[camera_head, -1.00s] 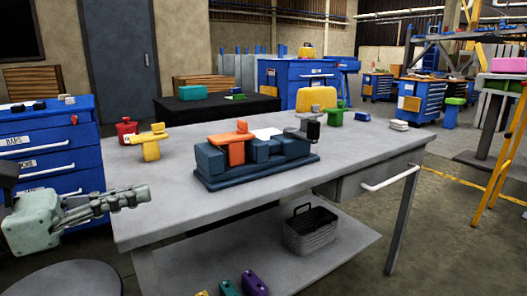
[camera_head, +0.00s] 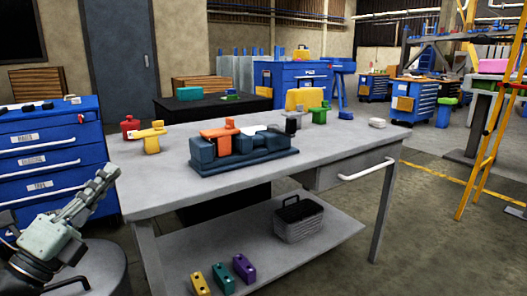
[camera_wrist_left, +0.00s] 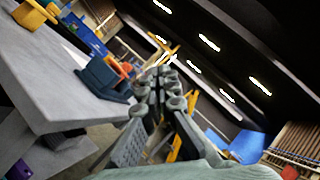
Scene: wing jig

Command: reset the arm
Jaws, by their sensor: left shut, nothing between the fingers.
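My left gripper (camera_head: 106,174) is at the left of the head view, pointing up and to the right. It is shut and empty, apart from the table's left edge. In the left wrist view its fingers (camera_wrist_left: 162,80) lie together with nothing between them. The grey table (camera_head: 240,195) is to its right. On it stands a dark blue jig block (camera_head: 245,163) with an orange piece (camera_head: 217,134) on top. My right gripper is not in view.
A yellow part (camera_head: 151,146) and a red part (camera_head: 129,128) stand at the table's left end. A blue drawer cabinet (camera_head: 50,156) is behind my left arm. A grey basket (camera_head: 298,222) and small yellow, teal and purple pieces (camera_head: 222,278) are on the lower shelf.

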